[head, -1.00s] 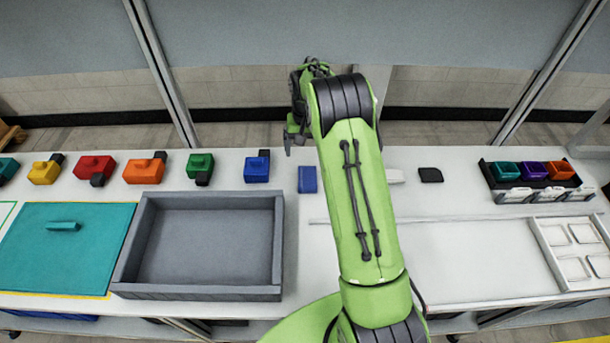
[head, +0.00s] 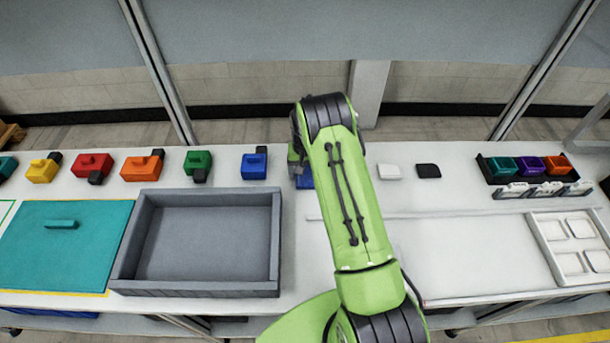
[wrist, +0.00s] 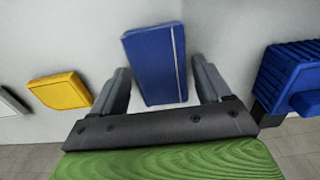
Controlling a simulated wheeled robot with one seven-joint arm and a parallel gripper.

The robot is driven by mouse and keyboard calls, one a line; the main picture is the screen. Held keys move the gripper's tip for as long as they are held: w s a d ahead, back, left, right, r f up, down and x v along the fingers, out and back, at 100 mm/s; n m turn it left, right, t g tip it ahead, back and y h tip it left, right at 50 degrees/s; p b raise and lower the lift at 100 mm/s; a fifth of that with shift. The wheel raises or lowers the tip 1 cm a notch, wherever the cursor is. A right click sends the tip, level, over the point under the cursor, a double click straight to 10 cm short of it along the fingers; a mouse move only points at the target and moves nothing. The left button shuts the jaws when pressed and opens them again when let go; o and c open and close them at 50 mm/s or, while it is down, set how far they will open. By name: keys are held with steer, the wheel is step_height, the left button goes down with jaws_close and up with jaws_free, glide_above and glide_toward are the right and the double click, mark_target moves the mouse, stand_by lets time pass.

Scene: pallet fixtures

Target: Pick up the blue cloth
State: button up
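The blue cloth (wrist: 152,62) is a flat folded block with a pale line along one side. In the wrist view it lies between the two fingers of my gripper (wrist: 160,66), with a gap on each side. My gripper is open and holds nothing. In the head view only a small part of the blue cloth (head: 305,182) shows beside my arm. My gripper (head: 297,172) is low over it there, and its fingertips are mostly hidden.
A yellow folded piece (wrist: 60,92) lies left of my gripper in the wrist view. A blue bin (head: 254,166) stands beside the cloth. A grey tray (head: 275,240) lies in front. White (head: 389,172) and black (head: 428,171) pieces lie to the right.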

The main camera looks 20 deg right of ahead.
mark_target(305, 174)
steer(key=c, duration=0.8)
step_height(305, 174, up, 10)
steer(key=shift+r, duration=0.1)
